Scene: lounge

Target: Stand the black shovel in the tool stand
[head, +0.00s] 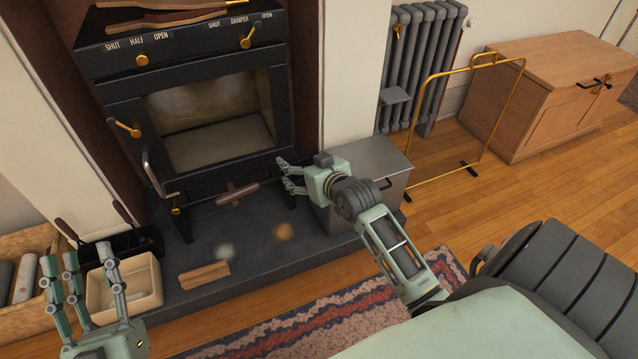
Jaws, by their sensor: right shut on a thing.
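My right gripper (291,177) is shut at the lower right corner of the stove front, just above the hearth. What it grips is mostly hidden by the fingers and dark against the stove, so I cannot make out the black shovel's shape there. A black stand (143,243) that looks like the tool stand is on the left of the hearth. Brown-handled tools (68,230) lean up at it. My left gripper (82,285) is at the lower left, fingers spread and empty, in front of a cream box (140,282).
A wood block (204,275) lies on the hearth (320,245). A log basket (28,240) is far left.

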